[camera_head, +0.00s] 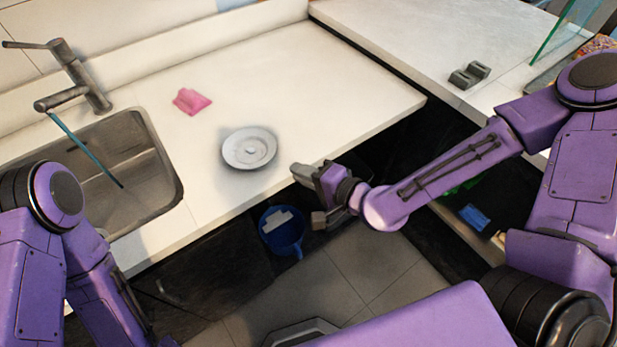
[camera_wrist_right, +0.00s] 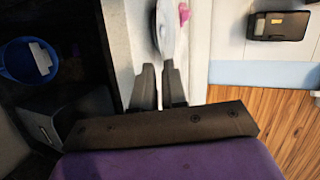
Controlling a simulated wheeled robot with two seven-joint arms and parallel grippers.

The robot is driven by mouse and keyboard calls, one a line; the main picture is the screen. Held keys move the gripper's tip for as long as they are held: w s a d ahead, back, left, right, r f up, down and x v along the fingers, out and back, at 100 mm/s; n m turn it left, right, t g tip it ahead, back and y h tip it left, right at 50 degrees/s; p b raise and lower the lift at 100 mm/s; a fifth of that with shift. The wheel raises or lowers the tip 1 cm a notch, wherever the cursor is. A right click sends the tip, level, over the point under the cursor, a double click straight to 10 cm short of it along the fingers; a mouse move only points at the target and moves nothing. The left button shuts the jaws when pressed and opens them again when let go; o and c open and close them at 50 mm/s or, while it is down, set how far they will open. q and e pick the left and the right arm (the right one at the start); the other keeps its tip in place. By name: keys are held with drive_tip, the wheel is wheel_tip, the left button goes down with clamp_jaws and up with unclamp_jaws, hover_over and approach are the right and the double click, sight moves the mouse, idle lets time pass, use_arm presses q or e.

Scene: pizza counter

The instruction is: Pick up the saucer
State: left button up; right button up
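The saucer (camera_head: 249,146) is a round, pale grey-white dish with a ringed centre. It lies flat on the white counter near the front edge, right of the sink. My right gripper (camera_head: 298,171) is just right of the saucer at the counter edge, pointing towards it and apart from it in the head view. In the right wrist view, the saucer (camera_wrist_right: 166,32) shows as a narrow, slanted shape just beyond the fingertips. My left gripper is outside the views.
A pink cloth (camera_head: 191,101) lies behind the saucer. The sink (camera_head: 168,185) and tap (camera_head: 82,80) are at left. A blue bucket (camera_head: 273,240) stands below the counter's front edge.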

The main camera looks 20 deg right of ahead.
sight(268, 160)
drive_tip(key=p+x, duration=0.1)
drive_tip(key=x, duration=0.6)
drive_tip(key=shift+w+a+f, duration=0.1)
drive_tip(key=shift+w+a, duration=0.15)
drive_tip(key=shift+w, duration=0.05)
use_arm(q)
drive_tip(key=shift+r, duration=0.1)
use_arm(e)
drive_tip(key=shift+w+a+f, duration=0.25)
drive_tip(key=shift+w+a, duration=0.1)
drive_tip(key=shift+w, duration=0.15)
clamp_jaws()
drive_tip(key=shift+s, duration=0.1)
